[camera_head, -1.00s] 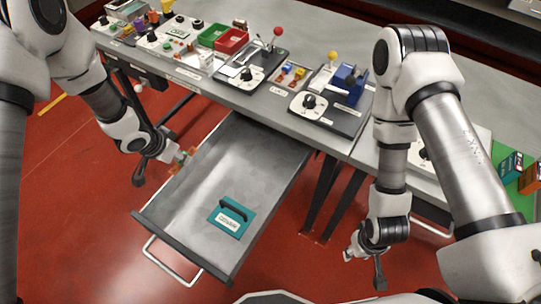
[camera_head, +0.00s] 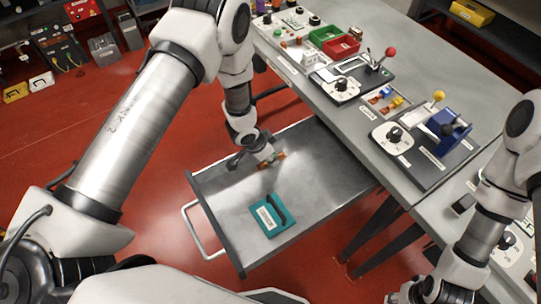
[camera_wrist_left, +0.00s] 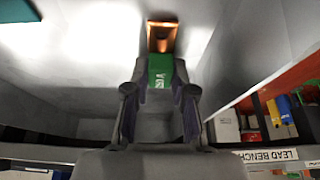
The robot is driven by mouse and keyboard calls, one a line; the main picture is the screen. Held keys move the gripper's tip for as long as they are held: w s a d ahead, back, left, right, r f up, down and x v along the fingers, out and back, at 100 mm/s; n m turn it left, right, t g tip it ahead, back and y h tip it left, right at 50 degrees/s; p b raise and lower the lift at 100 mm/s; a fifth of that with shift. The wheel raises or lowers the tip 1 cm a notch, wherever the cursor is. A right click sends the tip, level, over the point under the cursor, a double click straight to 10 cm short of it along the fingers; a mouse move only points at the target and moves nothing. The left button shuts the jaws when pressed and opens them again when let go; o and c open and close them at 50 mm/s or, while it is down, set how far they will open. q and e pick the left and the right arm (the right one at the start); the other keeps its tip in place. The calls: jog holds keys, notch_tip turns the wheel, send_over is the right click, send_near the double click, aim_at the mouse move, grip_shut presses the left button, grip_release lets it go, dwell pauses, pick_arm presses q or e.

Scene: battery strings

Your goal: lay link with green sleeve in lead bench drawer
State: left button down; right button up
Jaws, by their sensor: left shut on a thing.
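The link with green sleeve (camera_wrist_left: 160,70) shows in the left wrist view, with a copper end with a hole beyond the sleeve. My left gripper (camera_wrist_left: 158,98) is shut on the sleeve. In the head view my left gripper (camera_head: 262,150) points down over the back left part of the open lead bench drawer (camera_head: 318,172), and the copper of the link shows at its tips. I cannot tell whether the link touches the drawer floor. My right gripper (camera_head: 405,295) is at the bottom edge of the head view, mostly cut off.
A teal block with a dark handle and a label (camera_head: 269,215) lies in the front of the drawer. The drawer floor to its right is bare. The grey bench (camera_head: 345,120) above carries trays, a red-knobbed device (camera_head: 362,75) and a blue device (camera_head: 448,128).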

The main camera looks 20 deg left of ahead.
pick_arm(q)
jog(key=shift+f, duration=0.1)
jog(key=c, duration=1)
grip_release()
jog(key=shift+w+d, duration=0.1)
jog(key=shift+d, duration=0.05)
jog(key=shift+o, duration=0.2)
jog(key=v, duration=1.2)
jog(key=shift+b, duration=0.35)
